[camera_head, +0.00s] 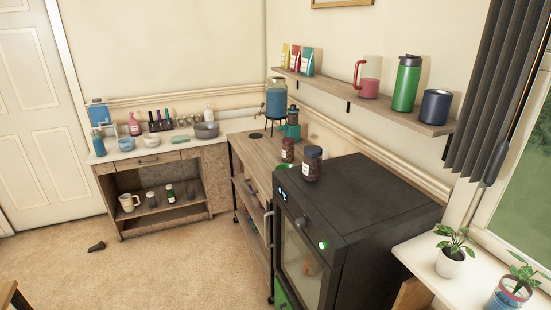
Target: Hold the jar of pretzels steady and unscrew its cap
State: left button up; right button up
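A jar with dark brown contents and a dark blue cap (312,164) stands upright on the near-left corner of the black oven top. A second, similar jar with a dark reddish cap (288,150) stands just behind it on the wooden counter. I cannot tell from their labels which one holds pretzels. Both caps appear to sit on their jars. Neither of my grippers is in view, and nothing touches the jars.
The black oven (370,200) has free room on top. A wooden shelf (390,112) with cups and a green bottle (406,84) hangs above it. A blue dispenser (277,98) stands behind the jars. A white sill (440,270) with plants is at right. The carpet (150,265) is mostly clear.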

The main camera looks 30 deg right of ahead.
aim_at(288, 150)
jog(key=i, duration=3.55)
jog(key=z, duration=3.2)
